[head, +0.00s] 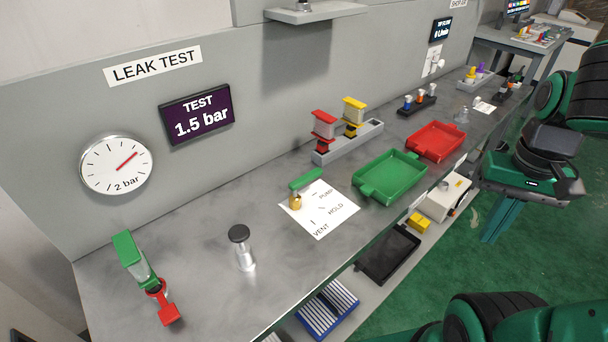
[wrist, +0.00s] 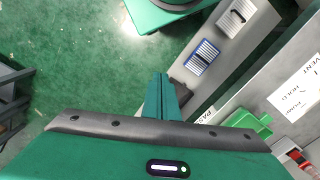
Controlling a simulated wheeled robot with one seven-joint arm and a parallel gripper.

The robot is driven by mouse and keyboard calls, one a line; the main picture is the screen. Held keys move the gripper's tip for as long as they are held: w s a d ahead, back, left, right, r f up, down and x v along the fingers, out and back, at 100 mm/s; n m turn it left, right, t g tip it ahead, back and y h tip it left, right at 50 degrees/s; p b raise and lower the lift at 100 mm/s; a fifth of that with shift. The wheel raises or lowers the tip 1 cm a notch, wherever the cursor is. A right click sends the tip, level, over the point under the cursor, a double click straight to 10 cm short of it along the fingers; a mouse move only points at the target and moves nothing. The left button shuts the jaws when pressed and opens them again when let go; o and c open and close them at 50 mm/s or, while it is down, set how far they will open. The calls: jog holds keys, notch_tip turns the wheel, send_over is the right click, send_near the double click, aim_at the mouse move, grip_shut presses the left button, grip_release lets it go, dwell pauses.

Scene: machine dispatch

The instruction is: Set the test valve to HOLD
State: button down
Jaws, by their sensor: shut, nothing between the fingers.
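The test valve (head: 305,181) has a green lever on a brass body and stands at the upper left edge of a white card (head: 322,221) marked PUMP, HOLD and VENT. Its lever points up and right, on the PUMP side, away from the HOLD mark. The card also shows at the right edge of the wrist view (wrist: 296,92); the valve is not seen there. My gripper (head: 490,236) is shut and empty, far right of the valve, over the floor beside the bench. Its fingers (wrist: 161,82) also show in the wrist view.
A green tray (head: 389,178), a red tray (head: 436,142) and a rack with red and yellow pieces (head: 348,143) stand right of the card. A black-topped plunger (head: 241,247) stands left. The gauge (head: 116,164) hangs beside a display (head: 195,115) reading TEST 1.5 bar.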

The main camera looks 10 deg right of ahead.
jog(key=c, duration=2.4)
grip_release()
jog(key=shift+c, duration=0.2)
jog(key=o, duration=0.7)
jog(key=shift+a+r, duration=0.25)
jog(key=shift+r, duration=0.55)
notch_tip(320, 180, up, 12)
jog(key=m, duration=0.5)
send_over(311, 173)
notch_tip(311, 173, down, 11)
jog(key=shift+f, duration=0.1)
grip_shut()
